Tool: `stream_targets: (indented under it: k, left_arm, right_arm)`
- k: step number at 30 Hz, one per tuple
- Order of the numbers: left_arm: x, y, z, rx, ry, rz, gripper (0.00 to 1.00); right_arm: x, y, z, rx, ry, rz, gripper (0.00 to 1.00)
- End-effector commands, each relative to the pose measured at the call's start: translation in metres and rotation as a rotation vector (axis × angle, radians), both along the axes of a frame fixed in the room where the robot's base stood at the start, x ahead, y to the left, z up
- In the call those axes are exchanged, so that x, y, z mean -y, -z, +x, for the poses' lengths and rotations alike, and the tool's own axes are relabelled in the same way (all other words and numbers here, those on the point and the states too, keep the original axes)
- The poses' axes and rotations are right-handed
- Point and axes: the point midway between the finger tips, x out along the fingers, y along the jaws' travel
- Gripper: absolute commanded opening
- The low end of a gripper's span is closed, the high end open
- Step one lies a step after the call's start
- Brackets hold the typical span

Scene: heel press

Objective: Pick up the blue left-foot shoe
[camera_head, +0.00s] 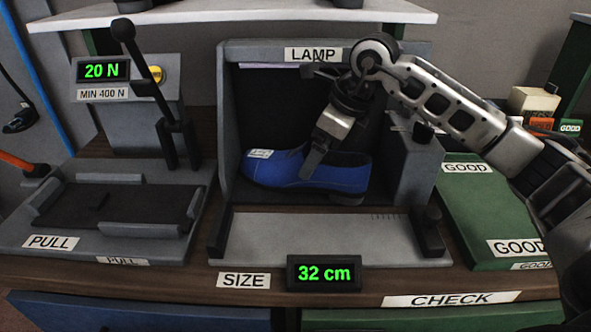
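The blue shoe (275,170) is in the lamp box (229,110), toe to the left and heel to the right, with a white tag on its toe. My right gripper (316,158) comes down from above onto the middle of the shoe. One finger lies in front of the shoe's near side. The other finger is hidden, so I cannot tell whether the gripper is closed on it. I cannot tell whether the sole rests on the box floor. My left gripper is not in view.
A size gauge (330,240) with a 32 cm display (324,273) lies in front of the box. A pull tester (120,205) with an upright lever stands left. A green GOOD tray (480,215) lies right, below my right arm. A shelf (230,14) runs above.

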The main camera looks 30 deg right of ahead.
Motion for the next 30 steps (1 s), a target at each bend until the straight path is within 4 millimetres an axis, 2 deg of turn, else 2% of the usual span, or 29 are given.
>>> stream_targets:
  k: [5, 12, 15, 23, 27, 29, 30]
  left_arm:
    - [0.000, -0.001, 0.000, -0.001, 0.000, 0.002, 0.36]
    - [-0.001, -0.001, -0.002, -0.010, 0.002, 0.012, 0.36]
    - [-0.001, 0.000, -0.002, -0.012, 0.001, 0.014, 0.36]
    - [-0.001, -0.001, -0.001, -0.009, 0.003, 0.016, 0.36]
    - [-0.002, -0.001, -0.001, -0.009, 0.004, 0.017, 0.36]
    - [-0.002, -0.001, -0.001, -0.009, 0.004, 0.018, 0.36]
    - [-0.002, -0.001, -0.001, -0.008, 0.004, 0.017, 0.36]
  right_arm:
    - [-0.002, 0.011, 0.003, -0.003, 0.000, 0.001, 0.89]
    - [-0.007, 0.044, 0.013, -0.003, 0.000, 0.001, 0.89]
    - [-0.009, 0.052, 0.016, -0.002, 0.000, 0.003, 0.89]
    - [-0.009, 0.055, 0.017, -0.001, 0.000, 0.001, 0.89]
    - [-0.009, 0.054, 0.017, -0.001, 0.000, 0.001, 0.50]
    - [-0.009, 0.054, 0.017, -0.001, 0.000, 0.001, 0.34]
    - [-0.009, 0.054, 0.017, -0.001, 0.001, 0.001, 0.29]
